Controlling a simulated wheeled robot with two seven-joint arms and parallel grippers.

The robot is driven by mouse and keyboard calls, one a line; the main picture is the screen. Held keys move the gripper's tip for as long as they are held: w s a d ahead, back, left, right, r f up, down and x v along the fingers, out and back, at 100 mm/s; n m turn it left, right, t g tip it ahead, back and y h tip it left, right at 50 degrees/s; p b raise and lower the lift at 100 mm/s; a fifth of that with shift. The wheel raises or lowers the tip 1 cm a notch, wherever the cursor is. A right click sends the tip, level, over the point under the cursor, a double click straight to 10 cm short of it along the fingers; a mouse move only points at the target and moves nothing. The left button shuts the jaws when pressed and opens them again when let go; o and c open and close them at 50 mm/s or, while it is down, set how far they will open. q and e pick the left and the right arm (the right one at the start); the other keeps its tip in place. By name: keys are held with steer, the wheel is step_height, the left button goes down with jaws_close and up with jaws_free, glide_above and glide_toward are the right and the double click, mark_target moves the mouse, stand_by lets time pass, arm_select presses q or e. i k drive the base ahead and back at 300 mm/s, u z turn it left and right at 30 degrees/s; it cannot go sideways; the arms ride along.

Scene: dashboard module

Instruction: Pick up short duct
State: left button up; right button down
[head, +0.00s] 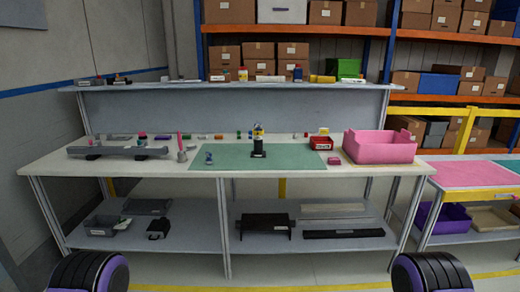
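I cannot tell for sure which part is the short duct. On the lower shelf, right half, lie a black piece with legs at its ends (265,222), a longer flat black strip (343,233) and a pale grey strip (330,208). On the bench top, a long dark grey beam (118,152) rests on small black supports at the left. Neither of my grippers is in view. Only rounded black and purple parts of my arms show at the bottom left and bottom right corners.
A bench (350,182) spans the view. A green mat (220,160) holds a small black upright device (258,145). A pink bin (380,147) and a small red bin (321,143) stand at right. Lower shelf left has a grey tray (107,225). Floor in front is clear.

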mark_target(258, 152)
steer(key=z, duration=0.65)
steer(key=i, duration=1.75)
steer(key=u, duration=0.45)
